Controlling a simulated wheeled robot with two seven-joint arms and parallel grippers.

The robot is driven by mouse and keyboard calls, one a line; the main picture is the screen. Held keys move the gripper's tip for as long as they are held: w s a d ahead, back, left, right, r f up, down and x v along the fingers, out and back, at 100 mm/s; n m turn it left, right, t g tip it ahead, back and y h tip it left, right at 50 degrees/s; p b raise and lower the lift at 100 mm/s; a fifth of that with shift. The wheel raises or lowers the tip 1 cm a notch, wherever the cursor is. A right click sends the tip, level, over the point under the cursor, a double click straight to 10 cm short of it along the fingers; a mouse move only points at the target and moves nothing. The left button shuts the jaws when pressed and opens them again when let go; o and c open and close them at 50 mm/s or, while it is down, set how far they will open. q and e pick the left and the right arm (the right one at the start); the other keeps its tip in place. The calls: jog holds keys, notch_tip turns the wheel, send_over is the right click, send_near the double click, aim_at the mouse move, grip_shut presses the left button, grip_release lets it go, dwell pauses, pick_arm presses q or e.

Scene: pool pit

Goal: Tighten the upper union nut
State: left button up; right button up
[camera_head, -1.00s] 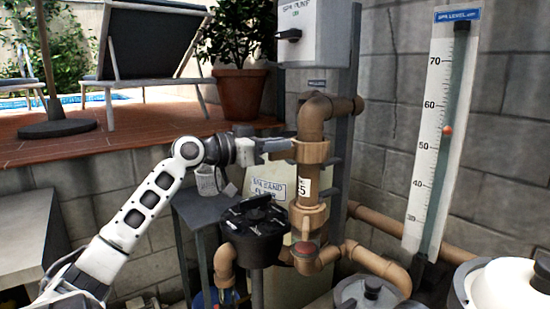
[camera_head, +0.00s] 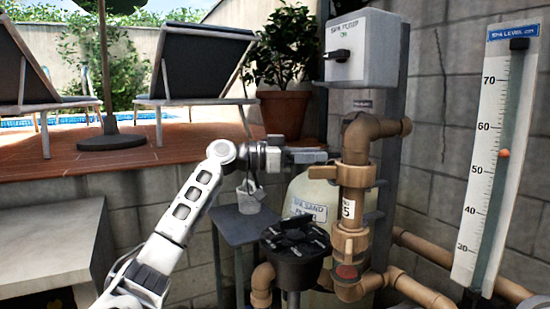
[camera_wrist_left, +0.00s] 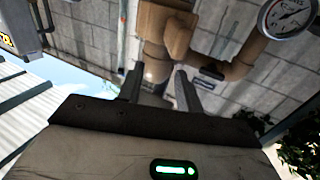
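The upper union nut (camera_head: 356,174) is a tan ring around the vertical brown pipe, with a tab (camera_head: 322,173) sticking out to the left. My left gripper (camera_head: 326,157) comes in from the left, its fingers level and just above the tab in the picture. I cannot tell whether it touches the nut. In the left wrist view the two fingers (camera_wrist_left: 159,80) stand apart with no object clearly held between them. Brown pipework (camera_wrist_left: 165,30) lies beyond the fingertips. A lower union nut (camera_head: 349,243) sits further down the same pipe. My right gripper is not in view.
A black-topped valve (camera_head: 295,240) stands below my left arm, in front of the sand filter (camera_head: 306,196). A grey control box (camera_head: 362,48) hangs above the pipe. The level gauge (camera_head: 494,150) stands at right. A pressure gauge (camera_wrist_left: 288,16) shows in the wrist view.

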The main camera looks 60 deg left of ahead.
pick_arm(q)
jog(key=b+v, duration=0.3)
jog(key=v, duration=1.1)
jog(key=shift+s, duration=0.25)
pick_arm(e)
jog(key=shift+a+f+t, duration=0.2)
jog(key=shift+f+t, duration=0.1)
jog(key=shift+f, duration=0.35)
pick_arm(q)
jog(key=shift+a, duration=0.1)
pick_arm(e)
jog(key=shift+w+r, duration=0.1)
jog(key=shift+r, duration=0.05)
